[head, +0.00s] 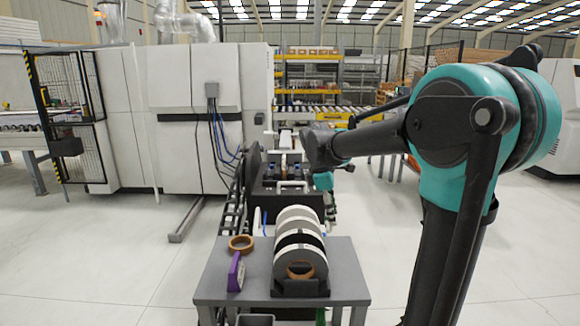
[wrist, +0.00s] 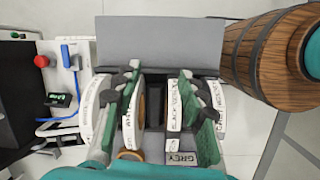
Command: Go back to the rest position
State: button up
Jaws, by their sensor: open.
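My gripper (wrist: 158,112) is open, with its two green-padded fingers spread apart in the wrist view. Nothing is visibly clamped between them. White-edged rolls (wrist: 130,122) in a dark holder show below and between the fingers, with a label reading GREY. In the head view my arm reaches left from the right side, and my gripper (head: 330,212) hangs down just behind and right of a row of rolls (head: 300,250). Its fingertips are too small to make out there. The rolls stand upright in a dark holder (head: 300,288) on a grey table (head: 345,286).
A brown ring roll (head: 240,244) and a purple object (head: 236,272) lie on the table's left. A large white machine (head: 190,120) stands behind left. A red button (wrist: 41,61) and blue handle (wrist: 66,56) show in the wrist view. Open floor (head: 90,260) lies left.

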jog(key=s+d+f+m+t+y, duration=0.1)
jog(key=s+d+f+m, duration=0.1)
jog(key=s+f+m, duration=0.3)
jog(key=s+d+f+m+t+y, duration=0.1)
jog(key=s+d+f+m, duration=0.1)
jog(key=s+f+m, duration=0.3)
jog(key=s+d+f+m+t+y, duration=0.1)
jog(key=s+d+f+m, duration=0.1)
jog(key=s+f+m, duration=0.3)
jog(key=shift+s+f+m+t, duration=0.15)
jog(key=shift+s+f, duration=0.4)
jog(key=shift+s, duration=0.25)
jog(key=shift+s+f+m+t, duration=0.1)
jog(key=shift+s+f, duration=0.4)
jog(key=shift+s, duration=0.3)
jog(key=shift+s+f+m+t, duration=0.15)
jog(key=shift+s+f, duration=0.4)
jog(key=shift+s, duration=0.25)
